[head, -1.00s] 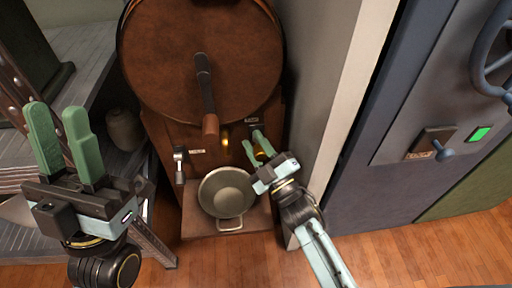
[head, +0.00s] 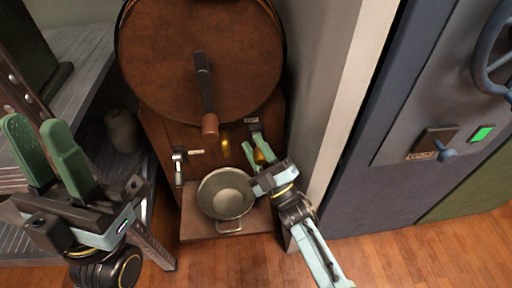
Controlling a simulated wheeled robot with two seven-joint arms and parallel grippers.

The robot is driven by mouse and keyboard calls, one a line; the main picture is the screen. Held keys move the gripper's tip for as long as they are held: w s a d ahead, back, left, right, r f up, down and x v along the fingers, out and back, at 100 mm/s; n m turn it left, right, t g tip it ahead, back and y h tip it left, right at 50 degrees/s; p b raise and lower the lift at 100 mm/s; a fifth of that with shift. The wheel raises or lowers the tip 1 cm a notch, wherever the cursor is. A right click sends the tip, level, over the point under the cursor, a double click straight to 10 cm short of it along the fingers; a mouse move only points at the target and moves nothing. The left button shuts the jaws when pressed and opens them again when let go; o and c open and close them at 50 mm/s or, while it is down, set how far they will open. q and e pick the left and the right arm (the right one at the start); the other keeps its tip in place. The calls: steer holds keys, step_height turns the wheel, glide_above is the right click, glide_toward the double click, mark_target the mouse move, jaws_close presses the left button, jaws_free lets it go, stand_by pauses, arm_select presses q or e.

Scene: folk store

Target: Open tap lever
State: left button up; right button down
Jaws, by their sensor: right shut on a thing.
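My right gripper (head: 253,144) reaches in from the lower right to the front of the wooden cask stand. Its green fingers are shut on the tap lever, which is mostly hidden by them. A bit of brass tap (head: 260,156) shows beside the fingers, and a dark fitting with a small label (head: 253,124) shows just above them. My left gripper (head: 40,150) is at the far left, its green fingers apart and empty, far from the tap.
A metal pan (head: 227,193) sits on the low wooden shelf (head: 200,230) left of my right gripper. The large round cask (head: 160,60) with a handled crank (head: 208,95) is above. A second lever (head: 179,167) is left. A grey wall (head: 322,110) stands close right.

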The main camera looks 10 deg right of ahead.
steer(key=c, duration=1.1)
jaws_free()
steer(key=shift+r, duration=0.1)
